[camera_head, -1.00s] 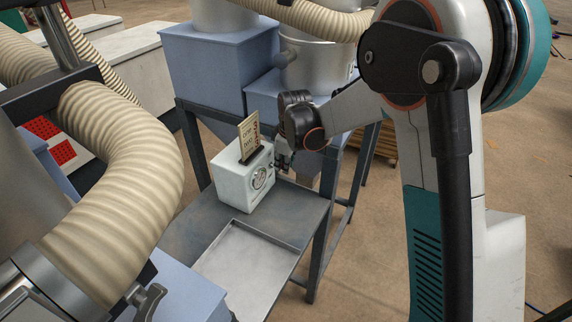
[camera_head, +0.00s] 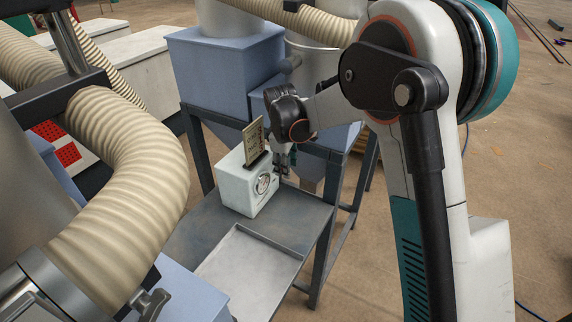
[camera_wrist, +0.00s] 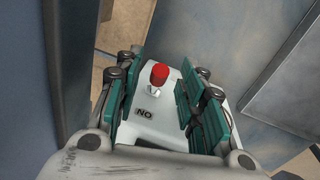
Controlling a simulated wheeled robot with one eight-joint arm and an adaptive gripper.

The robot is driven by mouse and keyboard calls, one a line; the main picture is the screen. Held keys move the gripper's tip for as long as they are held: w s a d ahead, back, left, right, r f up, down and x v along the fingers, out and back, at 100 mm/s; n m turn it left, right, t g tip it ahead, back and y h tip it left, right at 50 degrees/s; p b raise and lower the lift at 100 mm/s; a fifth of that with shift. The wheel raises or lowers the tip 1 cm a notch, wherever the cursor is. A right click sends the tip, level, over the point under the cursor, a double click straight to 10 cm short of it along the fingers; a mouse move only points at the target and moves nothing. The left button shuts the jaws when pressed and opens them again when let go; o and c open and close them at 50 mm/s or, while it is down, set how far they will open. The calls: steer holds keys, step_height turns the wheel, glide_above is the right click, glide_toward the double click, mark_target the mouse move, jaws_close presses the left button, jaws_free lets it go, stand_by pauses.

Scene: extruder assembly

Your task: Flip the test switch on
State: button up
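The white test box (camera_head: 238,187) stands on a grey metal table, with a round dial on its front and an upright printed card (camera_head: 253,140) on top. My gripper (camera_head: 282,169) is beside the right end of the box, pointing down. In the wrist view, the switch (camera_wrist: 159,75) has a red cap on a pale stem on a white face. My gripper's teal-padded fingers (camera_wrist: 163,70) are apart, one on each side of the switch, with gaps visible. The switch is too small to see in the head view.
A shallow grey tray (camera_head: 247,268) lies on the table in front of the box. Blue hoppers (camera_head: 221,75) stand behind it. A large ribbed hose (camera_head: 135,190) fills the left side.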

step_height(320, 180, up, 12)
steer(key=s, duration=0.2)
steer(key=shift+a, duration=0.4)
steer(key=shift+f, duration=0.15)
